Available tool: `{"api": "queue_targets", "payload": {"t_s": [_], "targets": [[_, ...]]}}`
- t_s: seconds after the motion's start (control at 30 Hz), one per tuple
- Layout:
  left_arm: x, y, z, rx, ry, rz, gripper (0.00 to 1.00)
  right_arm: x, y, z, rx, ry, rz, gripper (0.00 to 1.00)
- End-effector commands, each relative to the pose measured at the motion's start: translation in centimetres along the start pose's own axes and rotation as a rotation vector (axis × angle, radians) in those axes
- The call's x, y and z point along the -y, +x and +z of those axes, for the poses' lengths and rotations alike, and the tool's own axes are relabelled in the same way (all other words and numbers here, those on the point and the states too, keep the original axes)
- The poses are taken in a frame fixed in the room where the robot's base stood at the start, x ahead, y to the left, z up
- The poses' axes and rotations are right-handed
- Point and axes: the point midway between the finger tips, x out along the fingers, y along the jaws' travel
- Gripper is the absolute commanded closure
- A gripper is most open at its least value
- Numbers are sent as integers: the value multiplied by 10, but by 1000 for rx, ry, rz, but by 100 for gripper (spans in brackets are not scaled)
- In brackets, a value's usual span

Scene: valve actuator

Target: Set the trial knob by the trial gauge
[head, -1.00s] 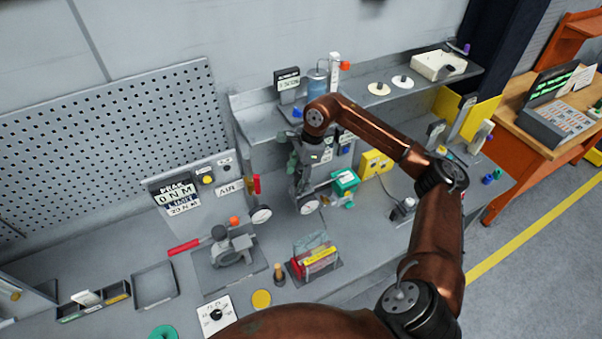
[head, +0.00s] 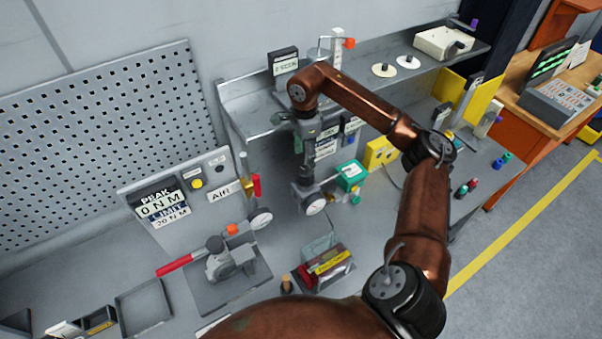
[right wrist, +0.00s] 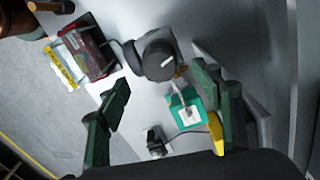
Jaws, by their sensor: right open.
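A round dark knob (right wrist: 152,58) with a white pointer mark shows in the right wrist view, between and beyond the fingertips of my right gripper (right wrist: 158,76). The gripper is open, with its green fingers apart and nothing held. In the head view my right arm reaches over a grey fixture on the bench; its gripper is hard to separate from the fixture. A white round gauge (head: 314,207) sits low on the fixture's front; another white gauge (head: 260,218) stands to its left. Which is the trial gauge I cannot tell; its reading is too small. My left gripper is not in view.
A green box (head: 350,174) sits right of the fixture and also shows in the wrist view (right wrist: 186,111). A shelf (head: 250,118) runs behind.

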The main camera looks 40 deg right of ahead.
Motion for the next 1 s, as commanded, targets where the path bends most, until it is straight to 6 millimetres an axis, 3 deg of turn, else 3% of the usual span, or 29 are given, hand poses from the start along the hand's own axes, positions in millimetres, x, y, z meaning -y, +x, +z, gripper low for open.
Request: {"api": "queue_targets", "payload": {"t_s": [0.2, 0.53, 0.93, 1.0], "targets": [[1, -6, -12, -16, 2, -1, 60, -3, 23, -4, -1, 6, 4, 40], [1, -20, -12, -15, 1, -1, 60, -2, 69, -4, 0, 5, 2, 40], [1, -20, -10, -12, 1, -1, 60, -1, 79, -2, 0, 3, 0, 40], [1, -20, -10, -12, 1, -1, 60, -1, 79, -2, 1, 3, 0, 45]]}}
